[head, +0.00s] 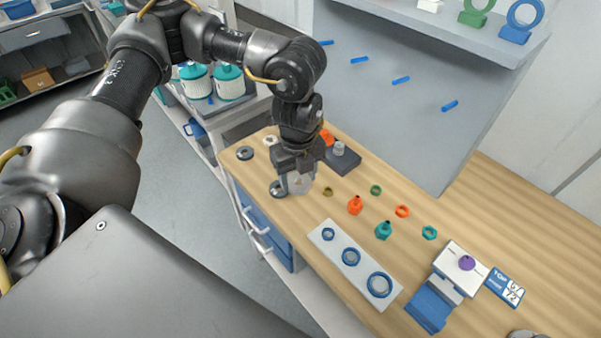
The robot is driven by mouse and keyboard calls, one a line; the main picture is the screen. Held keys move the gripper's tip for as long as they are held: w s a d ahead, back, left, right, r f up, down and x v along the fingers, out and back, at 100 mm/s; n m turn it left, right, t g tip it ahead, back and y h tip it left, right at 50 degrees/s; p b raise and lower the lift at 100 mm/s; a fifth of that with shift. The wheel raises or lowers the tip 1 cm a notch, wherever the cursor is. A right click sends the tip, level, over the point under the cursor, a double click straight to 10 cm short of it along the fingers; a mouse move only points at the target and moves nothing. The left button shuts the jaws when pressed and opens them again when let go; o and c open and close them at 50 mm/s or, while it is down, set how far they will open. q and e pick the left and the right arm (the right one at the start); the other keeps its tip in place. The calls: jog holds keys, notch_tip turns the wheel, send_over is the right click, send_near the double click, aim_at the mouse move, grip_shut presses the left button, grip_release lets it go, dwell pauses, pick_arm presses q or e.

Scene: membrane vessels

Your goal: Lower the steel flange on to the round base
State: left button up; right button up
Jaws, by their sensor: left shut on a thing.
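My left gripper (297,171) points down over the left part of the wooden bench. It is shut on a pale grey round piece (301,184), which seems to be the steel flange; the fingers partly hide it and its outline is unclear. A dark grey round piece (279,189), possibly the round base, sits on the bench just left of the fingertips. I cannot tell whether the held piece touches it. My right gripper is not in view.
A dark ring (245,153) and a pale ring (270,141) lie behind left. A dark block (343,160) stands behind right. Orange and teal fittings (384,230), a white plate with blue rings (323,240) and a blue-white stand (432,303) are to the right.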

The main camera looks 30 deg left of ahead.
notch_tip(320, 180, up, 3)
jog(key=p, duration=0.3)
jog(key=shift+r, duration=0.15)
